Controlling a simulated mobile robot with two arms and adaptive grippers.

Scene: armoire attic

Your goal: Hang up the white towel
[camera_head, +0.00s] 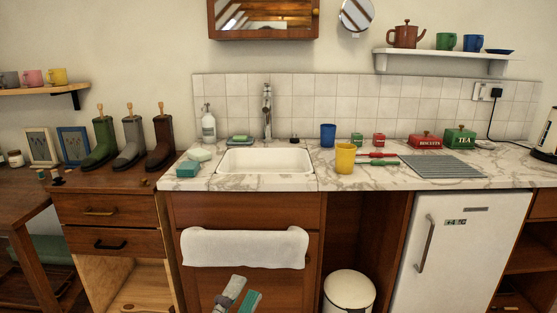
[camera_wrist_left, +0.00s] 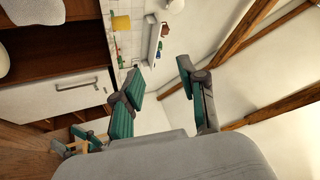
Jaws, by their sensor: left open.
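The white towel (camera_head: 245,248) hangs in a wide fold across the front of the wooden sink cabinet, below the basin. What it hangs over is hidden under the cloth. My left gripper (camera_head: 237,295) is low in front of the cabinet, below the towel's lower edge, and looks empty. In the left wrist view its two fingers (camera_wrist_left: 160,82) stand wide apart with nothing between them. A white shape at the top left of that view looks like the towel (camera_wrist_left: 35,10). My right gripper is not seen.
A white bin (camera_head: 349,291) stands right of the cabinet, beside a white fridge (camera_head: 470,255). The counter above holds the sink (camera_head: 266,161), a yellow mug (camera_head: 345,158), a blue cup (camera_head: 328,135) and red and green tins. Boots (camera_head: 130,140) stand on the left dresser.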

